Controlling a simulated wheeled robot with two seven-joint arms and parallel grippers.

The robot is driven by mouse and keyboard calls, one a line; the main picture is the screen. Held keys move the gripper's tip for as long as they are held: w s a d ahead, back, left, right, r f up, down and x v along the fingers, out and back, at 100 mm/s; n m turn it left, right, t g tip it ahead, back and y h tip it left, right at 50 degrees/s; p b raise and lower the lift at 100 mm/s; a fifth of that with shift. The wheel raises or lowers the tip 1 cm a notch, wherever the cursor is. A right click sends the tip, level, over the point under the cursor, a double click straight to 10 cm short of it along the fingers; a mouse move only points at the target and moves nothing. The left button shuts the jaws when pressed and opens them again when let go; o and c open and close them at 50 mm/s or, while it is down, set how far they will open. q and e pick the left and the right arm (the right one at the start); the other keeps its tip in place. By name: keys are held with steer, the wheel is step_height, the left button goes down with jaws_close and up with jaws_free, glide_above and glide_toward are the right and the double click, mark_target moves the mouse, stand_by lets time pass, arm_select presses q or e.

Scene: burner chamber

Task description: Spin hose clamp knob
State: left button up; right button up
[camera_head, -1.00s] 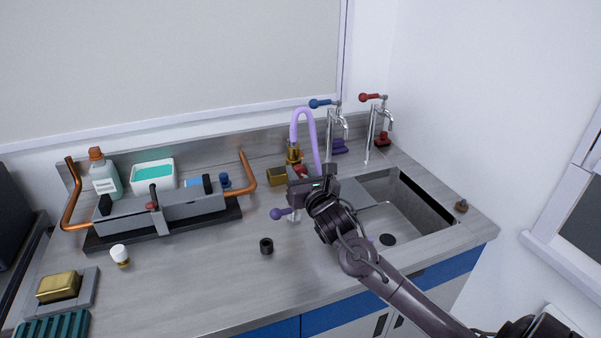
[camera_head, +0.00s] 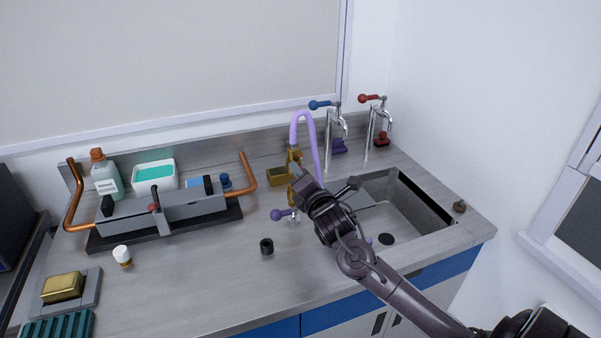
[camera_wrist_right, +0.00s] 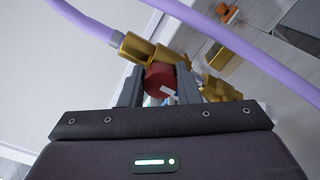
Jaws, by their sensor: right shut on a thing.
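The red clamp knob (camera_wrist_right: 160,80) sits on a brass fitting (camera_wrist_right: 140,48) in the right wrist view. A lilac hose (camera_wrist_right: 88,18) joins the fitting through a grey collar. My right gripper (camera_wrist_right: 159,88) is shut on the red knob, one grey finger on each side. In the head view my right gripper (camera_head: 297,182) is at the brass fitting (camera_head: 294,160), below the arched lilac hose (camera_head: 302,114). The red knob is hidden there behind the gripper. My left gripper is not in view.
Taps with blue (camera_head: 320,104) and red (camera_head: 370,98) handles stand behind the sink (camera_head: 410,212). A grey burner unit (camera_head: 180,209) with copper pipes is at left.

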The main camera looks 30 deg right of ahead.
steer(key=m+p, duration=0.1)
steer(key=m, duration=0.3)
steer(key=shift+m, duration=0.3)
steer(key=m+p, duration=0.1)
steer(key=m, duration=0.3)
steer(key=shift+m, duration=0.3)
steer(key=m+p, duration=0.1)
steer(key=m, duration=0.4)
steer(key=shift+f+p, duration=0.15)
steer(key=shift+p, duration=0.25)
steer(key=shift+f+m+p, duration=0.1)
steer(key=shift+m+p, duration=0.3)
steer(key=shift+m, duration=1.6)
steer(key=o, duration=1)
steer(key=shift+c, duration=0.2)
